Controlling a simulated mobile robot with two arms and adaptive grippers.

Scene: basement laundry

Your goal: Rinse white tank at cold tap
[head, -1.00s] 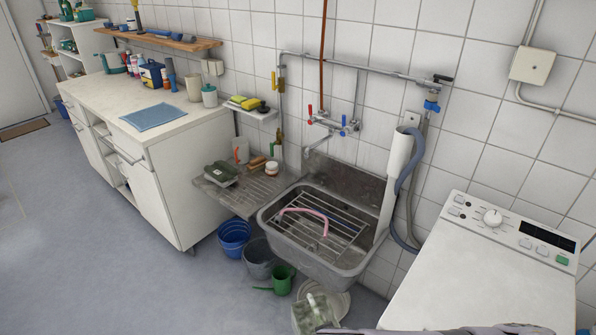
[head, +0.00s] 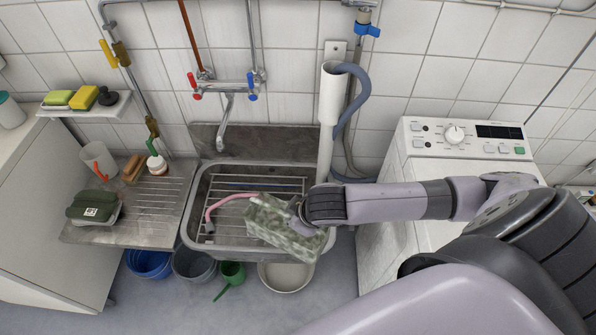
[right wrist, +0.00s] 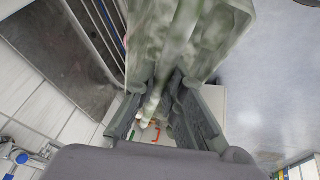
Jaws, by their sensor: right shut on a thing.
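My right gripper (head: 299,211) comes in from the right and is shut on a mottled, translucent whitish-green tank (head: 284,230). The tank is tilted above the front right of the steel sink (head: 188,226). In the right wrist view the tank (right wrist: 205,35) fills the top centre, with the gripper fingers (right wrist: 163,97) at its near end. The tap spout (head: 223,122) hangs over the sink's back, left of and behind the tank. The blue handle (head: 253,87) is right of the red handle (head: 194,85). No water shows at the spout. My left gripper is out of view.
A metal rack (head: 250,187) and a pink hose (head: 229,200) lie across the sink. A white standpipe with a grey-blue hose (head: 354,92) rises at its back right. A washing machine (head: 400,150) stands right.

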